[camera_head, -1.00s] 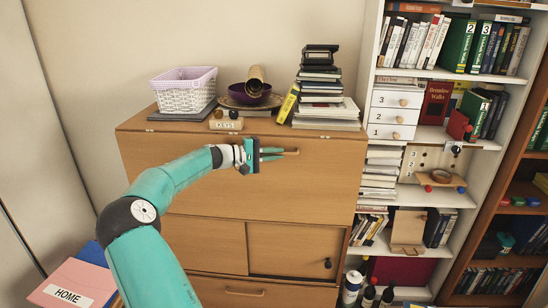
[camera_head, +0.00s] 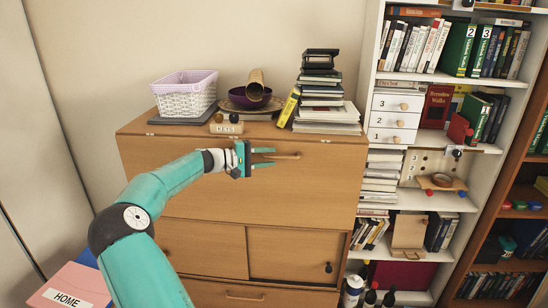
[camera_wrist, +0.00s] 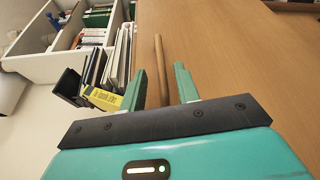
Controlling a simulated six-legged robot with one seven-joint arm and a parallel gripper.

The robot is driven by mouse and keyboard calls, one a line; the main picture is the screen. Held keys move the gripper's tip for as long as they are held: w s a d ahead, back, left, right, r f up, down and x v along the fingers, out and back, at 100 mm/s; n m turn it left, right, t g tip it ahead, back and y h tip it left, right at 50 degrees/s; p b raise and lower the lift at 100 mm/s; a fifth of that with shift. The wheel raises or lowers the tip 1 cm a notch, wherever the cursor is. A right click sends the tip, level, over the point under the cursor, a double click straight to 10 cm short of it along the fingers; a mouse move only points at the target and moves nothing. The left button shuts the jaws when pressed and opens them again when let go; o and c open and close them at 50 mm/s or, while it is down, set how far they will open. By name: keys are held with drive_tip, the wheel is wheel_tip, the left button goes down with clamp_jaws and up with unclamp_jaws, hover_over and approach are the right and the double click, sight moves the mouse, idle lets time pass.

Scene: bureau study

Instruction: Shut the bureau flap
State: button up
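The bureau flap (camera_head: 200,190) is the wide wooden panel on the upper front of the bureau. It stands upright, its top edge close to the bureau top, with no clear gap visible. Its wooden bar handle (camera_head: 287,156) is near the top edge, and it also shows in the wrist view (camera_wrist: 161,68). My gripper (camera_head: 263,157) is in front of the flap at the handle's left end. Its two teal fingers (camera_wrist: 160,86) are open, one on each side of the handle, with space between. Whether either finger touches the handle cannot be told.
On the bureau top (camera_head: 170,130) stand a white basket (camera_head: 185,98), a purple bowl (camera_head: 236,99) and a book stack (camera_head: 325,112). A white bookshelf (camera_head: 368,75) is close on the right. Sliding doors (camera_head: 285,252) are below the flap.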

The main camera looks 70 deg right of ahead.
drive_tip(key=v, duration=1.1)
drive_tip(key=w+a+f+n+t+y, duration=0.25)
drive_tip(key=a+t, duration=0.45)
drive_tip(key=a, duration=0.9)
drive_tip(key=w+a+f+n+t+y, duration=0.1)
drive_tip(key=w+a+n+t+y, duration=0.2)
drive_tip(key=a+t, duration=0.85)
drive_tip(key=s+a+n+y, duration=0.1)
drive_tip(key=s+a, duration=0.2)
drive_tip(key=a, duration=0.7)
drive_tip(key=s+a+r+n+y, duration=0.1)
drive_tip(key=s+a+y, duration=0.1)
drive_tip(key=a, duration=0.9)
drive_tip(key=s+a+n+t+y, duration=0.1)
drive_tip(key=s+a, duration=0.3)
drive_tip(key=a, duration=0.6)
drive_tip(key=shift+a+r, duration=0.25)
drive_tip(key=shift+a, duration=0.05)
